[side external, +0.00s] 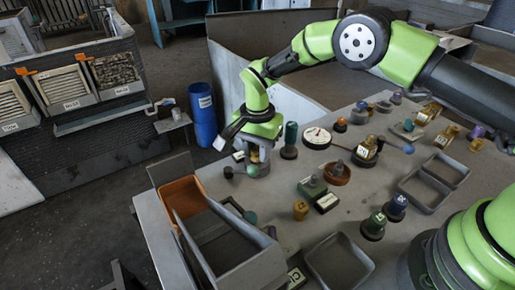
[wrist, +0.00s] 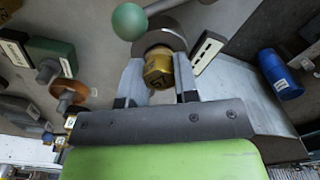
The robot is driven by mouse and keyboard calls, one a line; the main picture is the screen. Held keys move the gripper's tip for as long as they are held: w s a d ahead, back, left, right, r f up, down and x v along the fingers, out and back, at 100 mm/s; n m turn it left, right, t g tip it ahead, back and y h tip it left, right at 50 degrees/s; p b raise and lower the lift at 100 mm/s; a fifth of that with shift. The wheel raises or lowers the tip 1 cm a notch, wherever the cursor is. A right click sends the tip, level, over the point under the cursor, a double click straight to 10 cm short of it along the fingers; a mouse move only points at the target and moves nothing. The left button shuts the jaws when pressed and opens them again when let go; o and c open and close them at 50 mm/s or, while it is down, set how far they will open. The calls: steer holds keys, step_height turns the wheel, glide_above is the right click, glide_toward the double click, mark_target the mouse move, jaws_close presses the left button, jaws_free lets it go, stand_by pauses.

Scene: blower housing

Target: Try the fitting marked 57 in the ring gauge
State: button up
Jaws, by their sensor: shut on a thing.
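My gripper (side external: 259,157) points down over the left part of the table. In the wrist view its two fingers (wrist: 158,62) are shut on a brass fitting (wrist: 157,72). In the side view the ring (side external: 258,170) is below my fingers. The fitting overlaps the ring; I cannot tell whether it is inside it or just above. The fingers mostly hide the fitting in the side view.
A dark green fitting on a base (side external: 290,140) and a dial gauge (side external: 317,138) stand close on the right. A second ring with a blue ball handle (side external: 408,150) lies farther right. An orange-and-grey bin (side external: 183,195) is at the front left. Grey trays (side external: 340,262) lie at the front.

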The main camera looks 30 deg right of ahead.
steer(key=shift+f, duration=0.15)
steer(key=o, duration=1.4)
steer(key=shift+r, duration=3.8)
